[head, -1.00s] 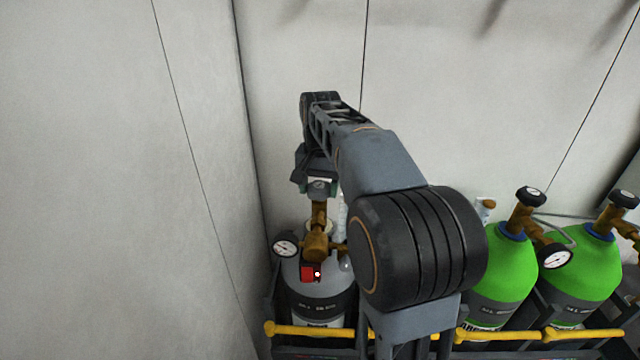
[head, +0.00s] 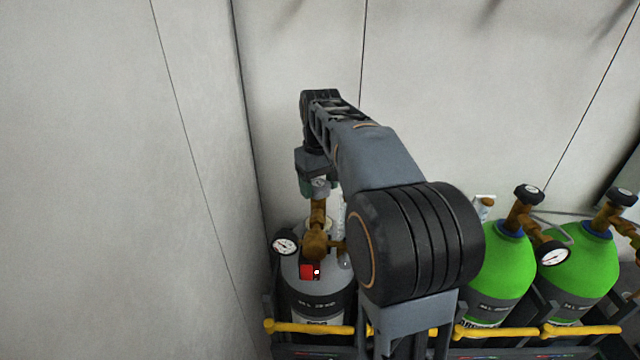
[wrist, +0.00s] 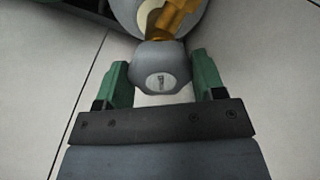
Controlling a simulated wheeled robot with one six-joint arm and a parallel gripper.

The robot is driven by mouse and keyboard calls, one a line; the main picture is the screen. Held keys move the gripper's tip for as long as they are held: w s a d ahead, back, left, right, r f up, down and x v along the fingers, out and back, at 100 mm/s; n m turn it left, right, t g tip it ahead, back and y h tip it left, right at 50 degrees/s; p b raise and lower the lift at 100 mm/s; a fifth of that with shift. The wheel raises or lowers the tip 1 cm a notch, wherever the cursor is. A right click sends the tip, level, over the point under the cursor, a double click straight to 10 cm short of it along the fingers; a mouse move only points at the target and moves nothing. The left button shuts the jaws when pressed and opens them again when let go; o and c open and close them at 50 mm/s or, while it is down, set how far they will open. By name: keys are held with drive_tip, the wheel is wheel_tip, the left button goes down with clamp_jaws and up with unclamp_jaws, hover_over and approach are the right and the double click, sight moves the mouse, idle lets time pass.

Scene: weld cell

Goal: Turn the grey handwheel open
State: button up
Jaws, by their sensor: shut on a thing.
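The grey handwheel (wrist: 161,68) is a small faceted knob with a pale label in its middle. It sits on the brass valve (head: 317,218) at the top of a grey gas cylinder (head: 318,290). My gripper (wrist: 162,78) has its two green fingers on opposite sides of the handwheel, shut on it. In the head view my gripper (head: 318,184) is above the brass valve, and its fingers partly hide the handwheel. The cylinder's lower part is hidden by the rack rail.
A pressure gauge (head: 284,244) and a red part (head: 307,272) are on the grey cylinder's valve. Green cylinders (head: 500,280) with black knobs stand at right. A yellow rail (head: 300,328) runs along the front. Walls are close at left and behind.

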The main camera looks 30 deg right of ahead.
sight(320, 184)
drive_tip(key=shift+s+f+n, duration=0.1)
drive_tip(key=shift+n, duration=0.3)
drive_tip(key=o, duration=0.9)
drive_tip(key=shift+r, duration=0.2)
wheel_tip(320, 184, up, 14)
drive_tip(key=shift+d+f, duration=0.1)
drive_tip(key=shift+f, duration=0.1)
idle(0.6)
